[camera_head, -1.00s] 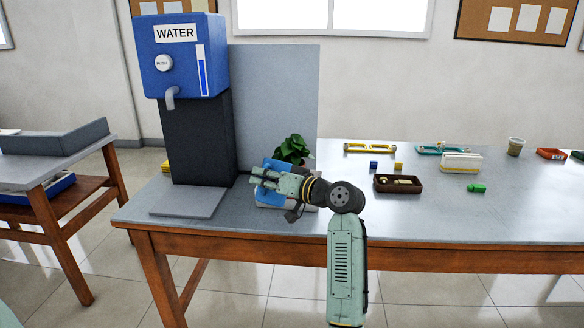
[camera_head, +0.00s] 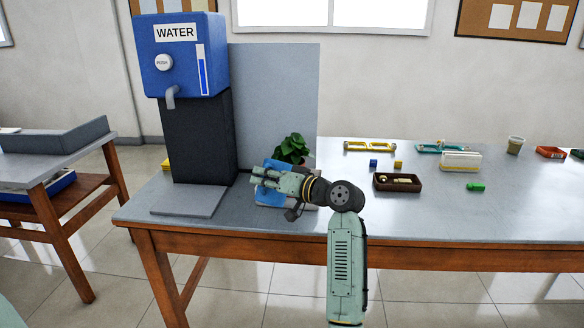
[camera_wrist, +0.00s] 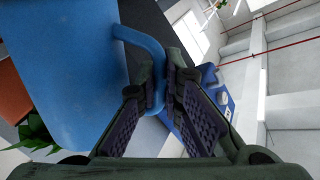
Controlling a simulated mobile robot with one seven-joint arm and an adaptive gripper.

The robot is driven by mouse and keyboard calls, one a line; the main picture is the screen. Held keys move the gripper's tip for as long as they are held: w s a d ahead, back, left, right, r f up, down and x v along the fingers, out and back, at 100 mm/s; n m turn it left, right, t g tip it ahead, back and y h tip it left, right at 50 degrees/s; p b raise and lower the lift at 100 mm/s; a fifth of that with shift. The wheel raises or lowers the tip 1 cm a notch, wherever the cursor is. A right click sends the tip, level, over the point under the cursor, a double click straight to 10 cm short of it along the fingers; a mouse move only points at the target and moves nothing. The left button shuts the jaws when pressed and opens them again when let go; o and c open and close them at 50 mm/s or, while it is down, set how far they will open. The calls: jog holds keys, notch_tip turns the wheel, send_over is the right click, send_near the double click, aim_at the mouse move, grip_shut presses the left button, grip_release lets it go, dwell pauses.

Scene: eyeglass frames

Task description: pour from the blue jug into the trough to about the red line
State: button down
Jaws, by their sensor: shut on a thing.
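The blue jug (camera_head: 268,194) is at the left part of the table, partly hidden behind my gripper (camera_head: 263,178). In the wrist view its blue body (camera_wrist: 65,70) fills the upper left, and its curved handle passes between my fingers (camera_wrist: 160,85). My gripper is shut on this handle. The jug's mouth and any water in it do not show. I cannot make out the trough or its red line clearly; my gripper and the jug cover that spot.
A water dispenser (camera_head: 178,55) on a black stand is left of the jug, with a grey plate (camera_head: 188,201) under its spout. A grey panel (camera_head: 280,90) and a leafy plant (camera_head: 293,148) are behind. A brown tray (camera_head: 397,183) and small objects lie to the right.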

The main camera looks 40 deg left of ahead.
aim_at(268, 165)
jog(key=shift+w+r+m+p, duration=0.15)
jog(key=shift+w+m+p, duration=0.3)
jog(key=shift+m+p, duration=1.15)
dwell(1.6)
jog(key=shift+w+a+r+g+p, duration=0.1)
jog(key=shift+w+r+g+p, duration=0.2)
jog(key=shift+p, duration=1)
jog(key=shift+r+p, duration=0.25)
jog(key=shift+p, duration=0.2)
jog(key=shift+w+r+p, duration=0.1)
jog(key=shift+r+p, duration=0.05)
jog(key=shift+p, duration=0.15)
jog(key=shift+r, duration=0.1)
jog(key=shift+w+m+h+p, duration=0.1)
jog(key=shift+m+h+p, duration=0.2)
jog(key=shift+r, duration=0.15)
dwell(0.4)
jog(key=shift+w+a+r+p, duration=0.1)
jog(key=shift+w+r+p, duration=0.1)
jog(key=shift+p, duration=0.45)
jog(key=shift+w+r+m+g, duration=0.1)
jog(key=shift+w+m+g, duration=0.05)
jog(key=shift+m+g, duration=0.2)
dwell(0.8)
